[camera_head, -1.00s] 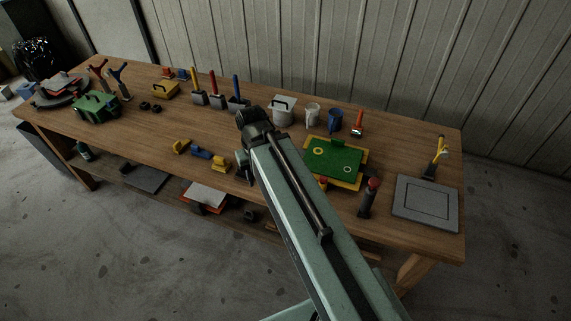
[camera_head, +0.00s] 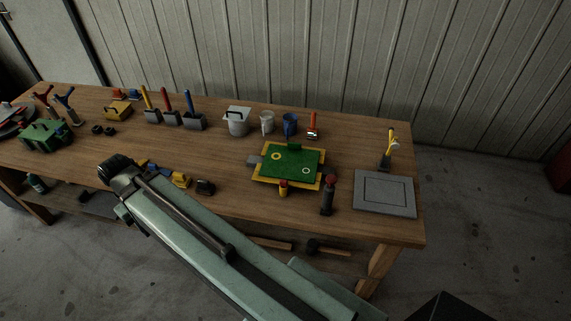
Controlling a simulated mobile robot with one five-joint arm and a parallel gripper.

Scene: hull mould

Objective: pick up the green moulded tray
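A flat green tray (camera_head: 292,158) with two pale rings on it lies in a yellow frame (camera_head: 259,177) on the wooden bench, right of the middle of the head camera view. A small green tab stands at its far edge. My pale green arm reaches up from the lower right, and its dark end joint is over the bench's front edge, well left of the tray. My gripper's fingers do not show, so its opening is hidden. Nothing of mine touches the tray.
A red-topped dark tool (camera_head: 327,195) and a small yellow-red piece (camera_head: 283,188) stand before the tray. A grey plate (camera_head: 385,194) lies right. A white bucket (camera_head: 238,121), cups and scrapers (camera_head: 194,122) stand behind and left. A green box-like object (camera_head: 46,135) stands far left.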

